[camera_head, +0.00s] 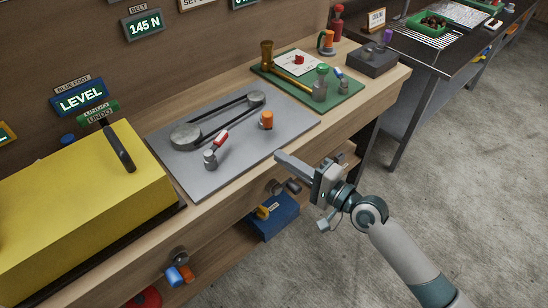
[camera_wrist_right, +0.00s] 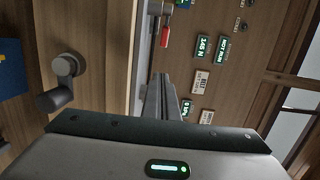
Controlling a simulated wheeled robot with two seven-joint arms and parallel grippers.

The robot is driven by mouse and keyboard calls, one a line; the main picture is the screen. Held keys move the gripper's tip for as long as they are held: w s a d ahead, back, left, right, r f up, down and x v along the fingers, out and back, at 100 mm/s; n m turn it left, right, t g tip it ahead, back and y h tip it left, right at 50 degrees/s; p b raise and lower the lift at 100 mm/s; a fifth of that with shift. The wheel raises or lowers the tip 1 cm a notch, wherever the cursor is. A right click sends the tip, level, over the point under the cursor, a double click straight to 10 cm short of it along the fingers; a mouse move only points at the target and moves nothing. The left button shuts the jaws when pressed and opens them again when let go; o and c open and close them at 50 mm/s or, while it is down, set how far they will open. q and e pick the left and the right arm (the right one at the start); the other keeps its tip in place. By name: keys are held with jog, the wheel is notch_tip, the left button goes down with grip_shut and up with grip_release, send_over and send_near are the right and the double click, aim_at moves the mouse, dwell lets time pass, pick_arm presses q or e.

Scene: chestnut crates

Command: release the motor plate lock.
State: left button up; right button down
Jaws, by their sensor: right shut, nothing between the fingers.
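A grey plate (camera_head: 240,155) lies on the bench with a black belt around two grey pulleys (camera_head: 186,134). A small clamp lever with a red handle (camera_head: 220,139) stands on the plate near the front pulley; its red handle also shows in the wrist view (camera_wrist_right: 165,37). An orange knob (camera_head: 266,120) stands to its right. No label shows which part is the motor plate lock. My right gripper (camera_head: 284,158) is shut and empty, just off the plate's front right edge, apart from the lever and knob; its fingers also show in the wrist view (camera_wrist_right: 162,92). My left gripper is not in view.
A yellow cover (camera_head: 80,205) with a black handle stands left of the plate. A green board (camera_head: 335,98) with a mallet lies at the back right.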

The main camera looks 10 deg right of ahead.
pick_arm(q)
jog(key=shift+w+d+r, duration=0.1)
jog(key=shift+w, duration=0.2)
pick_arm(e)
jog(key=shift+s+d, duration=0.1)
jog(key=shift+d, duration=0.1)
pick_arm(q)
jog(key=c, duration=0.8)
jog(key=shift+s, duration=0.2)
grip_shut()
pick_arm(e)
jog(key=s+d+f+n+g+h, duration=0.1)
jog(key=s+d+f+n+h, duration=0.15)
jog(key=f, duration=0.95)
jog(key=s+d+f+n+g+h, duration=0.1)
jog(key=s+d+f+h, duration=0.2)
jog(key=f, duration=0.9)
jog(key=s+d+f+n+g+h, duration=0.1)
jog(key=s+d+f+n+h, duration=0.15)
jog(key=f, duration=0.95)
jog(key=s+d+f+n+g+h, duration=0.2)
jog(key=s+f+n+g+h, duration=0.1)
jog(key=s+f, duration=2)
jog(key=s+n+g, duration=0.1)
jog(key=s+n, duration=0.1)
jog(key=s, duration=0.1)
jog(key=shift+s+d+f+n+g, duration=0.3)
jog(key=shift+s+d+n, duration=0.1)
